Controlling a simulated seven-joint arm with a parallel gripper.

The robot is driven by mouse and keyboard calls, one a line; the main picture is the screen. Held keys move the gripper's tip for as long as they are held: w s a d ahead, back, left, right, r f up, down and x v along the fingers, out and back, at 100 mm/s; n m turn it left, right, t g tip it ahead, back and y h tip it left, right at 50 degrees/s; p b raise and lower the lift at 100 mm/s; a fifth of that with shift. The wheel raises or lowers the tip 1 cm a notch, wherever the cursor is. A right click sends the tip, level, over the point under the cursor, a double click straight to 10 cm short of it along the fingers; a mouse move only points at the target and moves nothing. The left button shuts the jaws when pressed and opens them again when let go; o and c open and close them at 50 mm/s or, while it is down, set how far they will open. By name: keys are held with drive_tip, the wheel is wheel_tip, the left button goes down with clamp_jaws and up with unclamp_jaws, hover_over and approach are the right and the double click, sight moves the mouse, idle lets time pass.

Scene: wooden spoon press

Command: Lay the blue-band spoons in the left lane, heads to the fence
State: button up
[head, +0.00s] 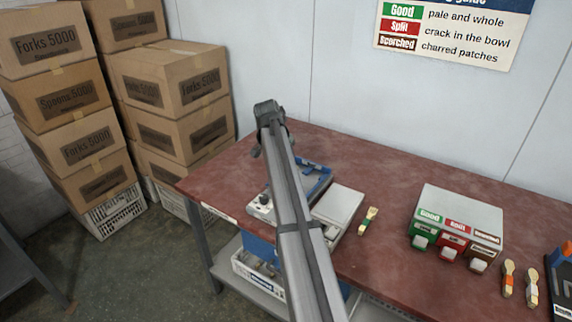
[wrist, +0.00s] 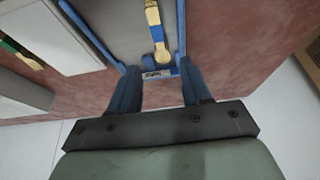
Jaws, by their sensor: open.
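In the wrist view, my gripper (wrist: 156,74) is open, with its two fingers apart and nothing between them. Just beyond the fingertips, a spoon with a blue band (wrist: 156,34) lies lengthwise on the grey floor of a blue-edged tray (wrist: 122,62). One end of the spoon is near the tray's end wall, between the fingertips' lines; its other end runs out of the picture. In the head view, the blue tray (head: 325,175) is on the table, partly hidden by my arm. My gripper's fingers cannot be made out there.
A green-band spoon (head: 367,221) lies beside a pale flat-topped box (head: 340,203). A sorting box (head: 460,210) with Good, Split and Scorched labels stands to the right. An orange-band spoon (head: 508,279) and another spoon (head: 532,287) lie near a blue-and-black fixture (head: 563,285).

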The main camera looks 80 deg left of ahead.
drive_tip(key=shift+v, duration=2)
drive_tip(key=shift+w, duration=0.15)
